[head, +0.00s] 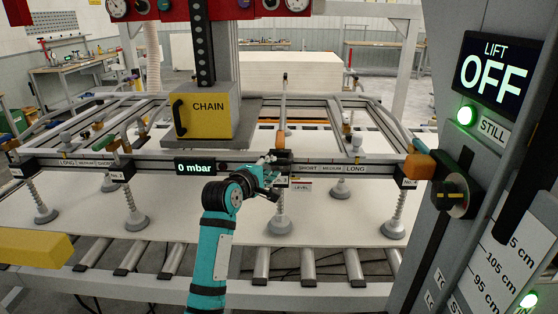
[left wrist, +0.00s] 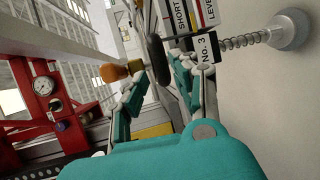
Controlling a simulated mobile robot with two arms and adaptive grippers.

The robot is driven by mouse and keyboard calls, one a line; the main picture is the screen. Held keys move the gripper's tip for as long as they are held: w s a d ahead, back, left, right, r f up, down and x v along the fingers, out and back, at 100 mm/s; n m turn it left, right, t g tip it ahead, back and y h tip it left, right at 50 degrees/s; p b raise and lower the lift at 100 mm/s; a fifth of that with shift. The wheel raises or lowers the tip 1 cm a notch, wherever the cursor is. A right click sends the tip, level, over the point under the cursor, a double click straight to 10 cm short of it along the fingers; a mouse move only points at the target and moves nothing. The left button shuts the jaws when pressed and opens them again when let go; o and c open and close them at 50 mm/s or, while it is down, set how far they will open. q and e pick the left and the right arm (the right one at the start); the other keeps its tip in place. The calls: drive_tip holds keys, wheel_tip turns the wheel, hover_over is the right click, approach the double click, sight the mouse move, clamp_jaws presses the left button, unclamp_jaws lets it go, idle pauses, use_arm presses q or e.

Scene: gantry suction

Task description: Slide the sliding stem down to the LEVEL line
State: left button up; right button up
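The middle suction stem rises above the front beam as a thin upright post (head: 284,100), with an orange piece (head: 281,139) at its lower part. Its grey suction cup (head: 280,226) hangs over the white sheet. A LEVEL label (head: 303,187) sits just right of it. My left gripper (head: 272,176) is at the beam beside this stem and hides part of it. In the left wrist view its fingers (left wrist: 159,74) are apart, with a dark round piece (left wrist: 157,58) beyond them. The No. 3 plate (left wrist: 207,49), spring (left wrist: 245,41) and cup (left wrist: 288,28) show to the right. My right gripper is out of view.
The beam carries a 0 mbar display (head: 195,167) and other spring stems with cups. A grey column with an OFF sign (head: 490,75) and a dark knob (head: 453,197) stands at the right. Rollers (head: 308,266) lie below the sheet.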

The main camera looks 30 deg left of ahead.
sight(277, 164)
use_arm(q)
drive_tip(key=x, duration=0.6)
drive_tip(key=shift+p, duration=0.35)
clamp_jaws()
drive_tip(key=shift+f, duration=0.1)
